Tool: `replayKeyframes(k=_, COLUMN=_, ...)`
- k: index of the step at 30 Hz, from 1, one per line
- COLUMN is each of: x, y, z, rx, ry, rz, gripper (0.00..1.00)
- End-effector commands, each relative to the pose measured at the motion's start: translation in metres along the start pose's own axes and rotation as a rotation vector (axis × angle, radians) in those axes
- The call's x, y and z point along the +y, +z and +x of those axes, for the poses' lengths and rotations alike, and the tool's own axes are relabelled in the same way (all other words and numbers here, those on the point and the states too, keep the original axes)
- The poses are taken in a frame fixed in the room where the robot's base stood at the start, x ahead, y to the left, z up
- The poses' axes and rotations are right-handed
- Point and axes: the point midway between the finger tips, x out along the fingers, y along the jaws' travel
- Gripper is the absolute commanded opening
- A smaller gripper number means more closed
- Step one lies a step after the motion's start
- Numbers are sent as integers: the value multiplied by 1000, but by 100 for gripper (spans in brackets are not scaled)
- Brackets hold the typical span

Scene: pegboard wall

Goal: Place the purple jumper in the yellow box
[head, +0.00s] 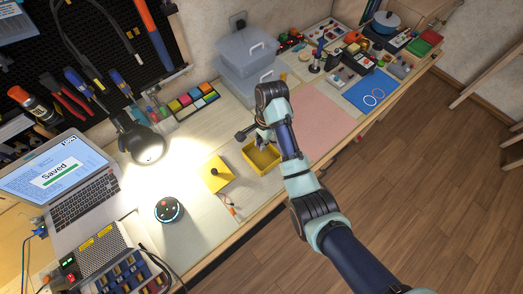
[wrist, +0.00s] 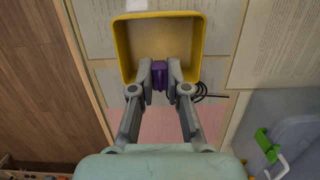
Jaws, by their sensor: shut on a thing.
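The purple jumper (wrist: 159,75) is a small dark purple piece pinched between the two fingertips of my gripper (wrist: 159,78) in the wrist view. The open yellow box (wrist: 125,50) lies just past the fingertips and its floor looks empty. The jumper overlaps the box's near edge in that view, and I cannot tell its height above the box. In the head view the yellow box (head: 265,171) stands on the workbench below my gripper (head: 263,141). The jumper is too small or hidden to make out there.
A yellow block (head: 215,175) and a round black speaker (head: 169,209) stand left of the box. Stacked clear bins (head: 247,65) stand behind my arm. A pink mat (head: 313,125) lies to the right, with a blue mat (head: 371,94) beyond it.

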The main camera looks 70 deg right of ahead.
Motion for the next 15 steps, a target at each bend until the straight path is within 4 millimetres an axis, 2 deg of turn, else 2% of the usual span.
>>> replayKeyframes(k=1, x=2, y=-2, z=17, rx=-2, ry=5, rz=1, gripper=0)
replayKeyframes(k=3, x=1, y=-5, z=35, rx=-2, ry=4, rz=1, gripper=0)
replayKeyframes(k=6, x=1, y=-7, z=50, rx=-1, ry=3, rz=1, gripper=0)
replayKeyframes(k=13, x=1, y=-9, z=58, rx=0, ry=1, rz=1, gripper=0)
replayKeyframes(k=15, x=2, y=-10, z=67, rx=-1, ry=3, rz=1, gripper=0)
